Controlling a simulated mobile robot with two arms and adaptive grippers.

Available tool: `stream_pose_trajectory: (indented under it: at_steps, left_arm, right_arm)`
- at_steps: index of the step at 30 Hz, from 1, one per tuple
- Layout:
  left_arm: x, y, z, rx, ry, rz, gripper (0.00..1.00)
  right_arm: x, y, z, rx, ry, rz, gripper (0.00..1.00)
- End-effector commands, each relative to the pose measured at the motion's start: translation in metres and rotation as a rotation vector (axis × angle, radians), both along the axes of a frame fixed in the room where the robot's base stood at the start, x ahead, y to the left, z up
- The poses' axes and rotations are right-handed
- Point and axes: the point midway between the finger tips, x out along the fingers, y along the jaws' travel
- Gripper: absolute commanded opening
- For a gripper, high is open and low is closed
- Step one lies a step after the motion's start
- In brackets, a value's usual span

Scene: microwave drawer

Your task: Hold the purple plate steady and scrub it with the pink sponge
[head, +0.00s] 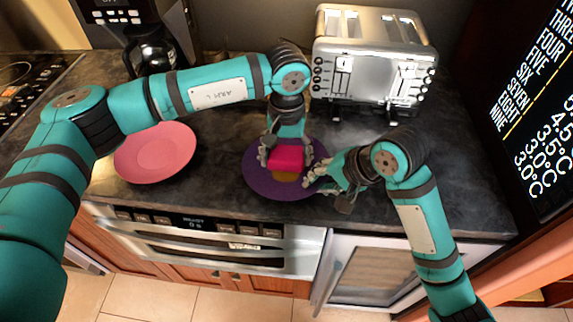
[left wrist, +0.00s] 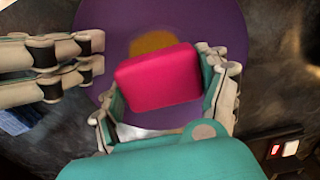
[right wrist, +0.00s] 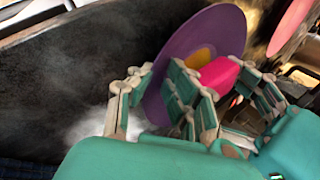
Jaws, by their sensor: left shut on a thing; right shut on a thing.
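The purple plate (head: 255,180) is over the dark counter near its front edge. An orange-brown patch (left wrist: 153,42) marks its face. My right gripper (head: 319,176) is shut on the plate's right rim; the right wrist view shows the rim of the plate (right wrist: 160,85) between its fingers. My left gripper (head: 285,157) is shut on the pink sponge (head: 287,158), pointing down over the plate. In the left wrist view the sponge (left wrist: 158,80) overlaps the edge of the patch. I cannot tell whether the sponge touches the plate.
A pink plate (head: 155,152) lies on the counter at the left. A silver toaster (head: 372,55) stands behind at the right, and a coffee maker (head: 155,45) at the back left. A stove (head: 25,80) is at the far left. The oven front (head: 210,245) is below the counter edge.

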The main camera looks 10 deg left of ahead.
Motion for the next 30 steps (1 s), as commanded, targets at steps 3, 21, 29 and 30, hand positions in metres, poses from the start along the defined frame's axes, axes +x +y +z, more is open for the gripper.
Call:
stream_pose_trajectory:
  at_steps: [3, 21, 29, 30]
  left_arm:
    - [0.0, 0.0, 0.0, 0.0, 0.0, 0.0, 0.49]
    - [0.0, 0.0, -0.007, 0.0, 0.0, 0.0, 0.49]
    - [0.0, 0.0, -0.011, -0.001, 0.0, 0.0, 0.49]
    - [0.0, 0.0, -0.011, -0.001, 0.0, 0.0, 0.49]
  right_arm:
    - [-0.001, -0.001, -0.002, -0.005, 0.005, 0.001, 0.0]
    - [-0.001, -0.001, -0.002, -0.005, 0.006, 0.002, 0.0]
    - [-0.001, -0.001, -0.002, -0.005, 0.006, 0.002, 0.0]
    - [-0.001, -0.001, -0.002, -0.005, 0.006, 0.002, 0.0]
